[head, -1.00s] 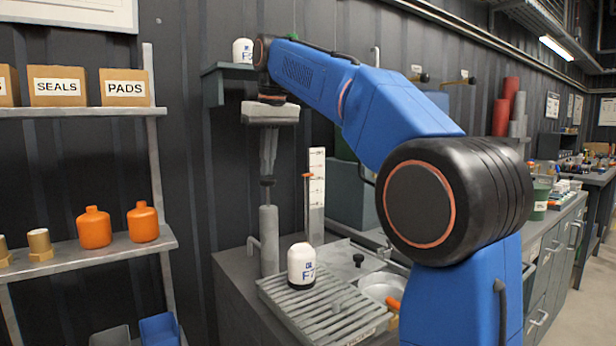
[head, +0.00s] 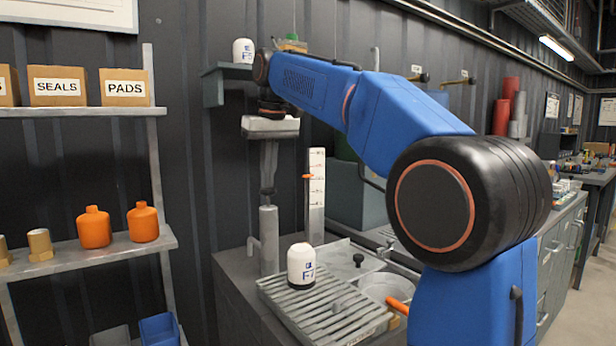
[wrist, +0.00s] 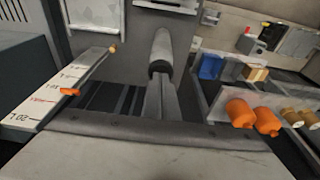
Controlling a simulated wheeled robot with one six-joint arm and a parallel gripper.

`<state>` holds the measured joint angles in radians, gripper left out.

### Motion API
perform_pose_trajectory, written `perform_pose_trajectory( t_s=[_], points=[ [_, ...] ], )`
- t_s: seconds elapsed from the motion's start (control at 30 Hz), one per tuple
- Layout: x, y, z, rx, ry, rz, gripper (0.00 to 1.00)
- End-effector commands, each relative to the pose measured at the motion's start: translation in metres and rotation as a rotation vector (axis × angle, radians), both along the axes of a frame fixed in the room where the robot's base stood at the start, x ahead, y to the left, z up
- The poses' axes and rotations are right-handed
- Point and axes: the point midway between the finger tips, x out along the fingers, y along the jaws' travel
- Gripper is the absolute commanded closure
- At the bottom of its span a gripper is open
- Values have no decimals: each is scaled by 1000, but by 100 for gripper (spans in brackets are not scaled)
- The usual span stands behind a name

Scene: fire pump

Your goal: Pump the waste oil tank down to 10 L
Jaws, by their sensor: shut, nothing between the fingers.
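My gripper (head: 268,186) points down with its fingers together over the grey hand pump (head: 268,240), which has a side spout. The fingertips appear to meet the dark knob atop the pump's rod; the wrist view shows the fingers (wrist: 160,98) in line with the dark knob (wrist: 160,68). The white level scale (head: 316,195) stands upright right of the pump, with an orange marker (head: 308,176) on its upper part. In the wrist view the marker (wrist: 70,91) appears near the 10 L to 15 L marks; I cannot read it exactly.
A white bottle (head: 301,265) stands on the slatted tray (head: 325,312) before the pump. A round pan (head: 380,288) is to its right. Another white bottle (head: 243,50) sits on a wall shelf. A rack with orange bottles (head: 94,228) stands left.

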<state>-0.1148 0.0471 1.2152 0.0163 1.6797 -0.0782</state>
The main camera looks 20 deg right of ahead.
Motion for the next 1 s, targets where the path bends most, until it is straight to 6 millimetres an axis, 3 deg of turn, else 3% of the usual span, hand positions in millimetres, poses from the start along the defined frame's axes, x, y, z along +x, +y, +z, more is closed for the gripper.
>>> perform_pose_trajectory(
  t_s=[0.8,1.0],
  points=[
    [0,0,-27,0,2,0,100],
    [1,0,-26,0,2,0,100]
  ],
)
